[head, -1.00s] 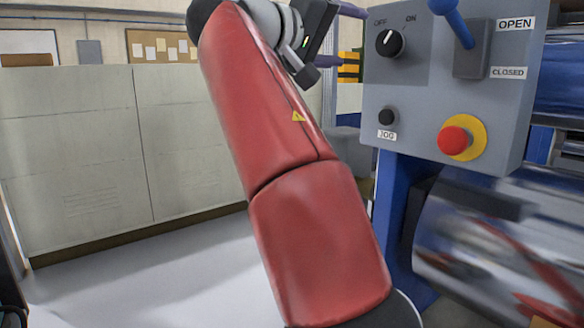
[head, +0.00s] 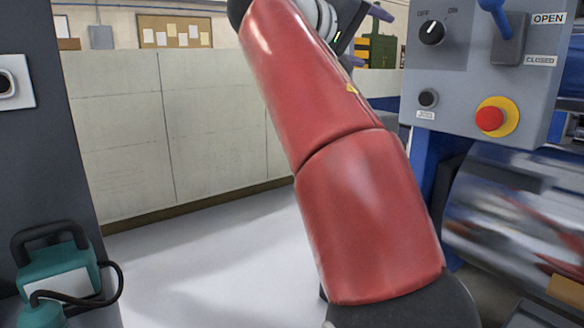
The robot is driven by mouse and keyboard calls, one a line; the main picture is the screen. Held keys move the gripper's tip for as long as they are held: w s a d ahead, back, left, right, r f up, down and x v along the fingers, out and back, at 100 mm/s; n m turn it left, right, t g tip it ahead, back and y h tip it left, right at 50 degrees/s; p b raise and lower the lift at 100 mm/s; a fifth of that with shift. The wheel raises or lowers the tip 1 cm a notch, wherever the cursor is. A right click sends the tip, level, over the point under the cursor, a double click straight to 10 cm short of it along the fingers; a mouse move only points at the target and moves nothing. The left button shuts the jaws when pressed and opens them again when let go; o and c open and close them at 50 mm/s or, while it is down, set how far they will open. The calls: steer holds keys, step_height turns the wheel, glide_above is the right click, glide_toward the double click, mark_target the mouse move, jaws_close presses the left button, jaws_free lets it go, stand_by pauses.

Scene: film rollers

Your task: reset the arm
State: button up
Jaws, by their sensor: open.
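My red arm (head: 365,215) rises through the middle of the head view. My gripper (head: 377,38) is at the top, left of the control panel, with its two purple fingers apart and nothing seen between them. The grey control panel (head: 465,85) at the right carries a black OFF/ON knob (head: 432,33), a blue-handled lever (head: 508,38) beside OPEN and CLOSED labels, a small black button (head: 428,98) and a red button (head: 490,119) on a yellow ring. My gripper appears clear of the panel.
Blurred, shiny rollers (head: 510,225) lie below the panel at the right. A dark cabinet (head: 35,150) stands at the left, with a teal device (head: 58,270) and its black cable low beside it. Pale cabinets (head: 120,130) line the back. Light floor (head: 210,270) lies between.

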steer(key=s+d+f+n+g+y, duration=0.1)
steer(key=s+d+f+y, duration=0.15)
steer(key=d+f, duration=0.45)
steer(key=s+d+f+n+g+y, duration=0.15)
steer(key=f+y, duration=0.25)
steer(key=f, duration=0.6)
steer(key=s+a+f+m+g+y, duration=0.1)
steer(key=s+a+f+y, duration=0.1)
steer(key=s+f, duration=0.8)
steer(key=s+a+f+m+g+y, duration=0.1)
steer(key=s+a+f+m+y, duration=0.1)
steer(key=s+f, duration=0.9)
step_height(320, 180, down, 8)
steer(key=a+y, duration=0.1)
steer(key=y, duration=0.1)
steer(key=shift+s+y, duration=0.3)
steer(key=shift+y, duration=0.05)
